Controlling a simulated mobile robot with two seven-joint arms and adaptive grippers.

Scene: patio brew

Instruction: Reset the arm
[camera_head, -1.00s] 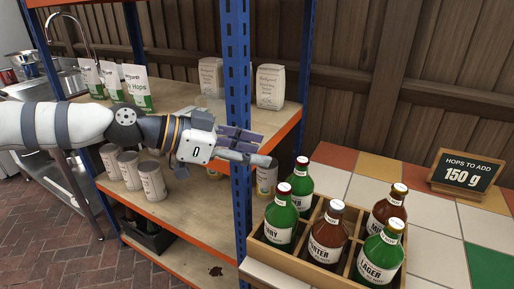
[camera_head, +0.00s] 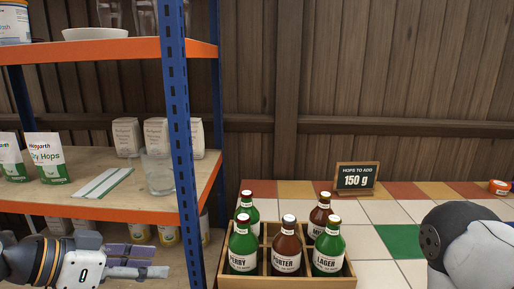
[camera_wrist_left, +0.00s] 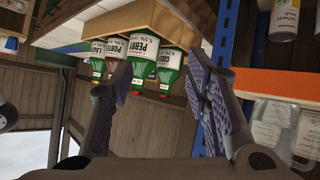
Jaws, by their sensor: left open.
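My left gripper (camera_head: 150,262) is low at the left in the head view, in front of the shelf rack and left of its blue post. In the left wrist view its two fingers (camera_wrist_left: 160,68) are spread apart with nothing held between them. Bottles and their wooden crate appear beyond the fingertips, apart from them. A rounded white and grey part of my right arm (camera_head: 475,243) shows at the lower right of the head view; its gripper is out of frame.
The rack's middle shelf (camera_head: 110,208) holds hop bags (camera_head: 48,160), paper bags, a clear glass (camera_head: 158,174) and a flat striped piece (camera_head: 103,183). A crate (camera_head: 285,283) of several bottles stands beside the blue post (camera_head: 178,120). A sign (camera_head: 357,178) stands on the tiled counter.

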